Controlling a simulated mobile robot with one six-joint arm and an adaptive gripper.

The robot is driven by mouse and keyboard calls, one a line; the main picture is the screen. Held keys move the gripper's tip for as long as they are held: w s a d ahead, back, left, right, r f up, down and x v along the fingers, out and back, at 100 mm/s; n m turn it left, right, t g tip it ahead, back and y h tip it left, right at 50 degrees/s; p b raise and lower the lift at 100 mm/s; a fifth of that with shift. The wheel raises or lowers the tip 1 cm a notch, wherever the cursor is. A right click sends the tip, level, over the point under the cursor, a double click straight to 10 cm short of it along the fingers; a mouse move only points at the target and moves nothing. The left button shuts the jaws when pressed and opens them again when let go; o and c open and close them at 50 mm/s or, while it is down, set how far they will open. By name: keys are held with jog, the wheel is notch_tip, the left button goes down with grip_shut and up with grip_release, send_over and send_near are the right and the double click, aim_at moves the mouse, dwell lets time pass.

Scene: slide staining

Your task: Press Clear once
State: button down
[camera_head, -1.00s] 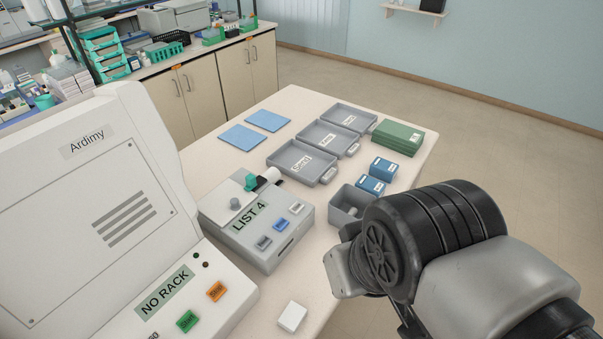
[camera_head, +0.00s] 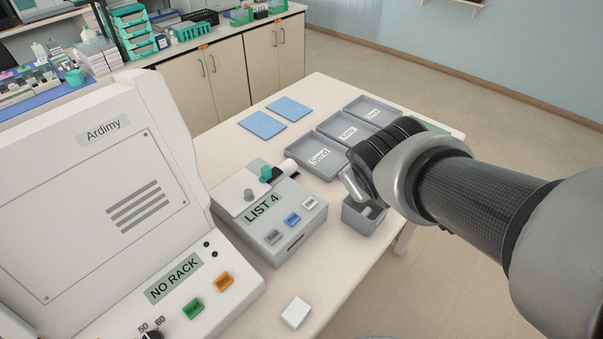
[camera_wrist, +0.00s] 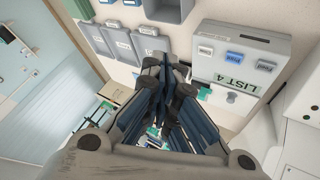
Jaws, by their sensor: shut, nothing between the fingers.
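The grey-and-white device (camera_head: 268,222) on the table has a display reading "LIST 4" and three buttons along its front: a grey one (camera_head: 274,237), a blue one (camera_head: 292,219) and a white one (camera_head: 310,204). Their small labels are too blurred to read surely in the head view, so I cannot tell which is Clear. The device also shows in the wrist view (camera_wrist: 240,60), upside down. My gripper (camera_wrist: 172,62) is shut and empty, with its fingertips beside the device in the picture.
A large white machine (camera_head: 85,190) marked "NO RACK" stands at the left. Labelled grey trays (camera_head: 312,172) and a grey bin (camera_head: 362,222) lie near my arm. Blue mats (camera_head: 262,125) lie behind, and a white block (camera_head: 296,312) in front.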

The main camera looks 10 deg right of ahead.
jog(key=w+a+f+n+t+y+p, duration=0.1)
jog(key=w+n, duration=0.1)
jog(key=w, duration=0.2)
jog(key=w+a+f+n+y, duration=0.1)
jog(key=w+f+n, duration=0.1)
jog(key=w, duration=0.3)
jog(key=n+y+p, duration=0.1)
jog(key=n+y, duration=0.2)
jog(key=n, duration=0.2)
send_over(307, 205)
notch_tip(307, 205, down, 5)
jog(key=shift+r, duration=0.2)
notch_tip(307, 205, down, 9)
jog(key=b, duration=0.8)
jog(key=shift+r+b, duration=0.1)
jog(key=shift+b, duration=0.3)
jog(key=shift+f+b, duration=0.3)
jog(key=shift+f, duration=0.15)
